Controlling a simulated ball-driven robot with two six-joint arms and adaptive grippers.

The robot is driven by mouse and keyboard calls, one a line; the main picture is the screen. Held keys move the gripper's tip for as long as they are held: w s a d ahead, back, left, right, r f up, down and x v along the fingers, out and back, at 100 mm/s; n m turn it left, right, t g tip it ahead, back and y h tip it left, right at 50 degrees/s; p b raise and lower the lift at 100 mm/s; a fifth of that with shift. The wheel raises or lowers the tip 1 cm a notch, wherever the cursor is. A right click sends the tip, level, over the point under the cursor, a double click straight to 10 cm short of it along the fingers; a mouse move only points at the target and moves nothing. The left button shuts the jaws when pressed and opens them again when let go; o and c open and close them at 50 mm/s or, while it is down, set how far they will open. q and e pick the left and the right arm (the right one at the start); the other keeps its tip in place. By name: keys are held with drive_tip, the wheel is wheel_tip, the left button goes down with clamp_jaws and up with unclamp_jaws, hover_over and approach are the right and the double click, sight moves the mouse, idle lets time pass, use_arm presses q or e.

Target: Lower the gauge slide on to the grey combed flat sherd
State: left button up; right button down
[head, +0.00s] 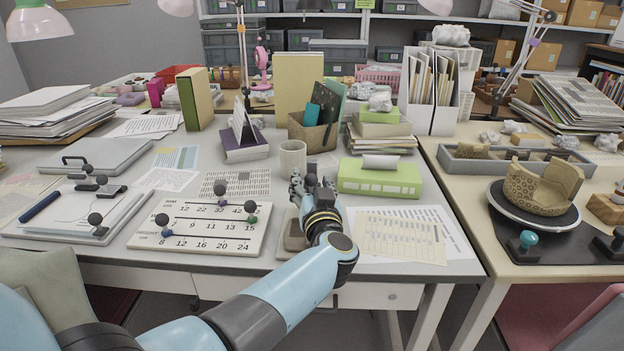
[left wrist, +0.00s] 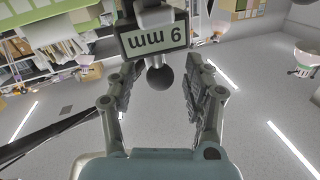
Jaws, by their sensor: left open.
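My left gripper (head: 318,187) is open, just in front of the white mug on the near table. Its fingers (left wrist: 162,90) spread on both sides of a black ball knob (left wrist: 160,79) in the left wrist view, with gaps on both sides. Beyond the knob is a pale plate (left wrist: 154,36) with an upside-down "mm" label, likely the gauge slide; what supports it is hidden. A flat brownish-grey piece (head: 294,236) lies partly hidden behind my left wrist; I cannot tell if it is the combed flat sherd. My right gripper is not in view.
A white number board (head: 200,232) with ball-knobbed pegs lies left of my gripper. The mug (head: 292,158) and a green box (head: 380,179) stand behind it. Papers (head: 400,238) lie to the right. A partial pot (head: 540,190) sits on a turntable on the right table.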

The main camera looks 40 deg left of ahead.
use_arm(q)
wheel_tip(320, 180, up, 10)
drive_tip(key=shift+f, duration=0.1)
idle(0.5)
